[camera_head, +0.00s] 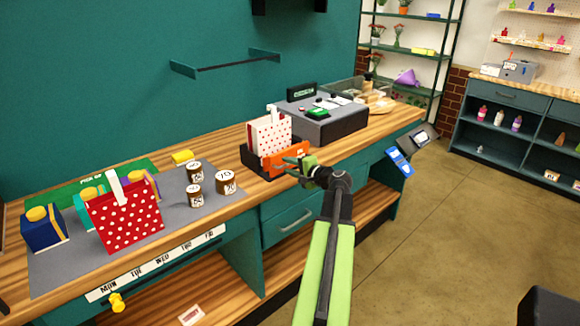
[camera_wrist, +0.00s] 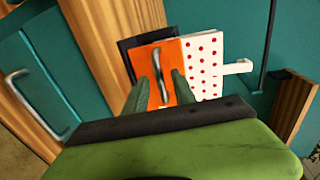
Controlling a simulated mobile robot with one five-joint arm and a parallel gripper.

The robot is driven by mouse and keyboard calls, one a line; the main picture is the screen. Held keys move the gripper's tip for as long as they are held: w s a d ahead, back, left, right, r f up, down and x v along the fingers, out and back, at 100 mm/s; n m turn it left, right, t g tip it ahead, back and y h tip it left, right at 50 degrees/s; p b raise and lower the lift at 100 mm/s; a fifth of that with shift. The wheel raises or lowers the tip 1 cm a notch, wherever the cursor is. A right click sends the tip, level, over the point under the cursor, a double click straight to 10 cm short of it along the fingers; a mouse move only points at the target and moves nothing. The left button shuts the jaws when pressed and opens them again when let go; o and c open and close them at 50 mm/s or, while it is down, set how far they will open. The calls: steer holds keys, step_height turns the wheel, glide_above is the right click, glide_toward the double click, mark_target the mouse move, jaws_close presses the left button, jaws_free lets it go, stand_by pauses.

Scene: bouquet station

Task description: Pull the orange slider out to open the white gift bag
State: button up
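The orange slider (camera_head: 272,161) is an upright panel at the front of a black holder (camera_head: 254,166) on the wooden counter. In the wrist view the slider (camera_wrist: 176,58) carries a wavy metal handle (camera_wrist: 160,66). The white gift bag with red dots (camera_head: 268,134) stands flat in the holder behind the slider; it also shows in the wrist view (camera_wrist: 204,66). My gripper (camera_head: 297,161) is at the slider's front right. In the wrist view its two green fingers (camera_wrist: 160,78) are apart, one on each side of the handle, with visible gaps. Contact cannot be told.
Several brown jars (camera_head: 225,182) and a red dotted bag (camera_head: 124,214) stand on a grey mat left of the holder. A grey box (camera_head: 330,126) stands to the right. A drawer (camera_head: 288,222) is below the counter edge. The floor (camera_head: 430,240) at right is open.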

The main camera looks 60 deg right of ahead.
steer(key=p+v, duration=0.3)
steer(key=v, duration=1.4)
steer(key=shift+p, duration=0.3)
steer(key=shift+s+a+r, duration=0.1)
